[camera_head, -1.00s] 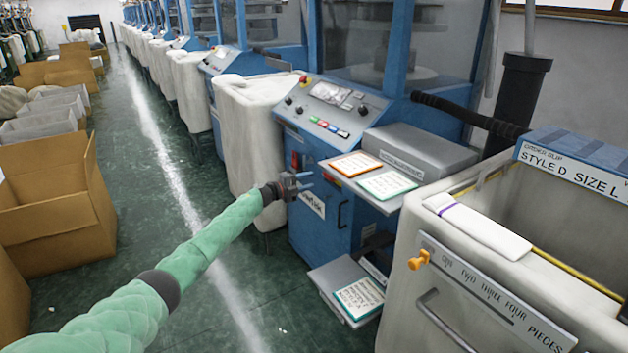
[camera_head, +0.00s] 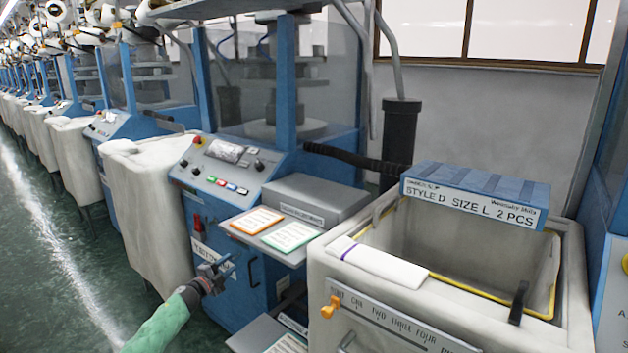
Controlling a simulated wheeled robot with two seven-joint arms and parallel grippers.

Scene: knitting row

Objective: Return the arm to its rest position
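My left arm comes in from the bottom left in a green sleeve. Its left gripper (camera_head: 222,272) is in front of the lower front of the blue knitting machine (camera_head: 232,185). The fingers point right and look spread apart, with nothing between them. Whether the gripper touches the machine I cannot tell. My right gripper is not in view.
Orange and green cards (camera_head: 257,220) lie on a shelf. Open floor (camera_head: 50,270) lies left.

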